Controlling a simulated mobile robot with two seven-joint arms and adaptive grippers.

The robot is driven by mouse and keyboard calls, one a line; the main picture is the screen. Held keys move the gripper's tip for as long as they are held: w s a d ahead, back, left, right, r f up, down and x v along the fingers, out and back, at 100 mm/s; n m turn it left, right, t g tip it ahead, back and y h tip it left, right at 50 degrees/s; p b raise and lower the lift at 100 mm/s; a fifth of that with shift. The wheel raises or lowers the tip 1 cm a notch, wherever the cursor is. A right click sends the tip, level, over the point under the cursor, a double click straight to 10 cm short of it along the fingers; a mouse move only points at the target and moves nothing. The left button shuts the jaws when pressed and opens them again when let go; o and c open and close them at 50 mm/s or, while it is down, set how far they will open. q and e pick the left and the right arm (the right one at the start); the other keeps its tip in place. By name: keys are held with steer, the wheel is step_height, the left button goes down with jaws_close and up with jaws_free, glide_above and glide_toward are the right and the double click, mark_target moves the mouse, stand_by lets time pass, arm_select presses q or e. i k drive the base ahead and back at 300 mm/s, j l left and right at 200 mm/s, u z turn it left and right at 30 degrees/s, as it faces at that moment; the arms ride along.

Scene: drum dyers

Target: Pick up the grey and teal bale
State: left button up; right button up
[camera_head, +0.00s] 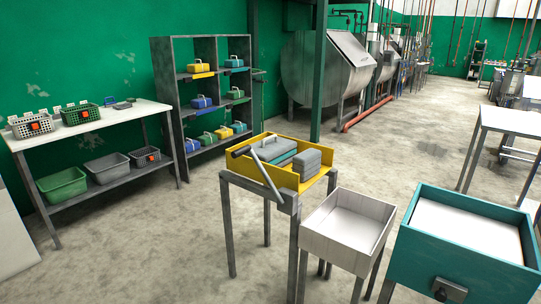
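A grey bale with a teal band (275,151) lies in a yellow tray (319,179) on a grey stand near the middle of the head view. A light handle shows on its top. A plain grey block (308,164) lies close at its right in the same tray. Neither of my grippers shows in this view.
A white box (347,249) and a teal box (464,265) stand on legs at the front right. Left are a table (146,110) with baskets and bins, and a shelf rack (214,100) with several coloured bales. Concrete floor (150,250) is clear at the front left.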

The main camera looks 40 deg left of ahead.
mark_target(273, 150)
steer(key=i+j, duration=0.2)
steer(key=j, duration=0.3)
steer(key=i+j, duration=0.25)
steer(key=j, duration=0.25)
steer(key=i+j, duration=0.2)
steer(key=j, duration=0.3)
steer(key=i+j, duration=0.2)
steer(key=j, duration=0.35)
steer(key=i+j, duration=0.25)
steer(key=j, duration=0.25)
steer(key=i+j, duration=0.2)
steer(key=j, duration=0.3)
steer(key=i+j, duration=0.2)
steer(key=j, duration=0.3)
steer(key=i+j, duration=0.2)
steer(key=j, duration=0.3)
